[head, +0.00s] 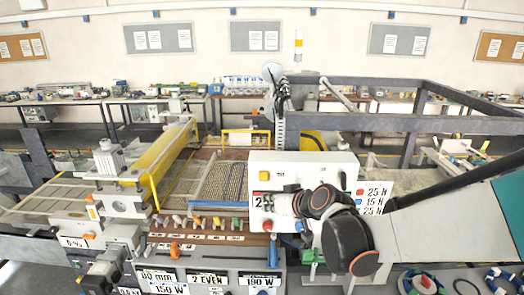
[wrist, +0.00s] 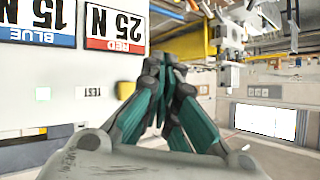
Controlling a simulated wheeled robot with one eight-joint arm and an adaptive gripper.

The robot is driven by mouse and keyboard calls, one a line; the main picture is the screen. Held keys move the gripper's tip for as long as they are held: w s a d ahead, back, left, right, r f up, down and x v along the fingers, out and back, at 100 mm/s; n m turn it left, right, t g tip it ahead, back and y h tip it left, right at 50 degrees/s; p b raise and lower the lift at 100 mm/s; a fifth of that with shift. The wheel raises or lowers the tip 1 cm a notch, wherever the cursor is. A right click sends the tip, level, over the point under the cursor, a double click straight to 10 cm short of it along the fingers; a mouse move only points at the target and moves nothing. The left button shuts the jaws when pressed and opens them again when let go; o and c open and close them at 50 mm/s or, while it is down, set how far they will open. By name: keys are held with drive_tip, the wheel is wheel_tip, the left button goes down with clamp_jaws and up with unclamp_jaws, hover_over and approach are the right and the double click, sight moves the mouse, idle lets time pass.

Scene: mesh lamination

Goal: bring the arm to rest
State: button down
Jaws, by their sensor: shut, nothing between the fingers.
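My gripper (wrist: 168,65) shows in the wrist view with its teal and grey fingers drawn together and nothing between them. It points past the edge of a white control panel (wrist: 75,80), which fills the left of that view. In the head view my black and grey arm reaches in from the right, in front of the white control box (head: 290,163). The gripper itself is hard to make out there, hidden by or merged with the arm joints.
A lamination bench with a yellow guard bar (head: 165,160) and a mesh bed (head: 228,184) lies left of my arm. Coloured knobs (head: 200,222) line its front. A dark frame rail (head: 420,123) crosses on the right. Coiled cables (head: 420,283) lie at lower right.

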drive_tip(key=s+d+f+m+g+h+b, duration=0.1)
drive_tip(key=s+d+f+h+b, duration=0.1)
drive_tip(key=s+d+f+b, duration=0.4)
drive_tip(key=s+d+f+m+g+h+b, duration=0.1)
drive_tip(key=s+d+f+h+b, duration=0.1)
drive_tip(key=s+d+f+b, duration=0.3)
drive_tip(key=s+d+f+m+h+b, duration=0.2)
drive_tip(key=s+d+f+b, duration=0.4)
drive_tip(key=s+f+b, duration=0.6)
drive_tip(key=s, duration=0.4)
drive_tip(key=shift+s+d+f+g+h+b, duration=0.2)
drive_tip(key=shift+s+d+g+h+b, duration=0.1)
drive_tip(key=shift+g+h+b, duration=0.1)
